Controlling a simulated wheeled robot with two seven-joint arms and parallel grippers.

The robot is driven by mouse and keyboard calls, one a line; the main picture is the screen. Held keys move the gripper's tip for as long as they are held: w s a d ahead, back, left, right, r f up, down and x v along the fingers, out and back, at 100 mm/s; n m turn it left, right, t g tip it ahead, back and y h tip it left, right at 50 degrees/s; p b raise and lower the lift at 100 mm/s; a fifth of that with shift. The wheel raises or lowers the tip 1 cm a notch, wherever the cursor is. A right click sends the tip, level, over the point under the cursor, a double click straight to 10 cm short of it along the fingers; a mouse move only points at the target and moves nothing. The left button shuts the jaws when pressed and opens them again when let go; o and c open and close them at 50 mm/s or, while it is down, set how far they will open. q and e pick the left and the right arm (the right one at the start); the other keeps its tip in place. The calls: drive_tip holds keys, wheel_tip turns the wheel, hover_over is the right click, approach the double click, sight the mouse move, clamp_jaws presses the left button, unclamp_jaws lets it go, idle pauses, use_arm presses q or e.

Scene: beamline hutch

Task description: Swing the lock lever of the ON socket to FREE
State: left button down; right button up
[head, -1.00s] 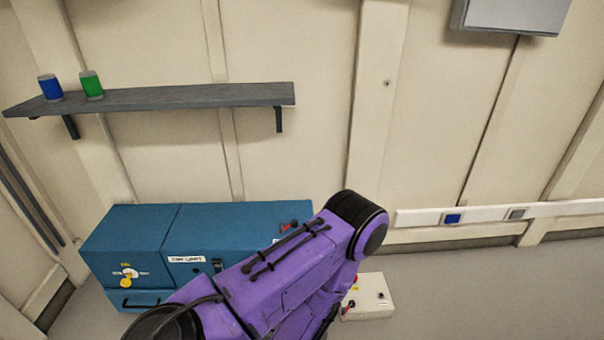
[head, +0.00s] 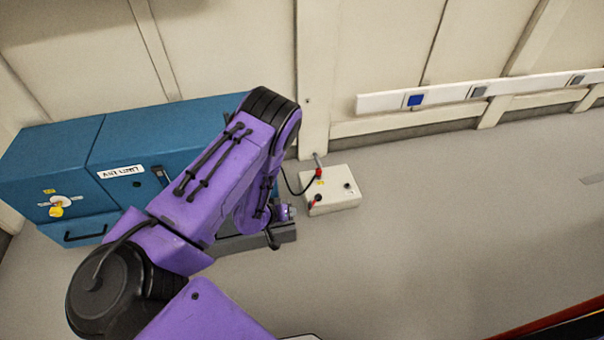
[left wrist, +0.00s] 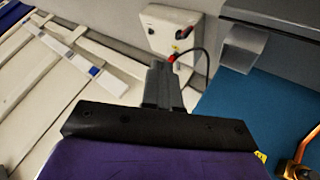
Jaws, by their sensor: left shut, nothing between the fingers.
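A cream socket box (head: 343,201) sits on the floor by the wall, right of my left arm. In the head view it has a red part with a plugged black cable (head: 291,187) at its back corner, a second red part (head: 315,200) at the front left and a dark knob. The labels are too small to read, so I cannot tell the ON socket or its lever position. In the left wrist view my left gripper (left wrist: 158,68) is shut and empty, pointing toward the box (left wrist: 163,33); the fingers appear apart from it. My right gripper is not shown.
A blue cabinet (head: 56,156) with a yellow knob (head: 56,211) stands at left, partly behind my left arm. A white rail (head: 445,97) with switches runs along the wall. The grey floor (head: 450,220) right of the box is clear.

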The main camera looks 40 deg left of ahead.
use_arm(q)
drive_tip(key=w+a+f+m+g+h+b, duration=0.2)
drive_tip(key=w+a+f+m+b, duration=0.3)
drive_tip(key=w+a+f+b, duration=0.6)
wheel_tip(320, 180, down, 2)
drive_tip(key=w+g+b, duration=0.1)
drive_tip(key=w+b, duration=0.1)
drive_tip(key=b, duration=0.6)
drive_tip(key=shift+a+f+h, duration=0.15)
drive_tip(key=shift+a+h, duration=0.15)
drive_tip(key=shift+h, duration=0.1)
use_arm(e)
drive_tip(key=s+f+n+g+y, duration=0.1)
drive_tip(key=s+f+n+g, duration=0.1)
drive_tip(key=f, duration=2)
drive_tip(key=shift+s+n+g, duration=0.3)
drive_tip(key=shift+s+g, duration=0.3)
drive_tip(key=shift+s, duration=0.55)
use_arm(q)
drive_tip(key=shift+w+f, duration=0.1)
drive_tip(key=shift+w, duration=0.05)
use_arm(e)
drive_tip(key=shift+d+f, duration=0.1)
